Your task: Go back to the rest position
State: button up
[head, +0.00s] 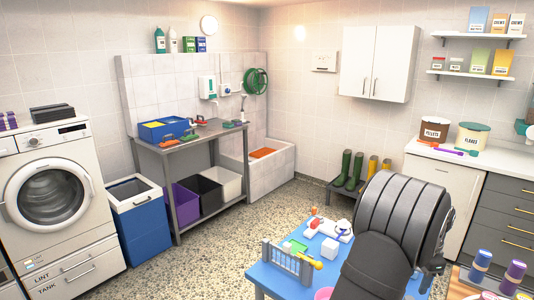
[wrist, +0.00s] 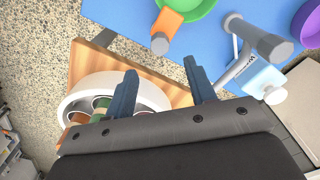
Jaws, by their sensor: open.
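My gripper (wrist: 160,72) is open and shows in the wrist view as two separated dark blue-grey fingers with nothing between them. Below the fingers are the edge of a wooden board (wrist: 165,92) and a white round ring-shaped holder (wrist: 78,97) with several coloured round items in it, partly hidden by my gripper. In the head view my dark arm fills the front right, and the fingers cannot be made out clearly there.
A blue table (head: 262,276) holds a small grey fence (head: 285,262), white pieces and a green item. Wrist view: an orange-and-grey piece (wrist: 165,28), a green bowl (wrist: 190,6) and a grey T-shaped tool (wrist: 250,45) lie near the fingers. Speckled floor (head: 200,262) is open at left.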

notch_tip(320, 180, down, 9)
jog(key=shift+r, duration=0.15)
jog(key=shift+r, duration=0.1)
dwell(0.3)
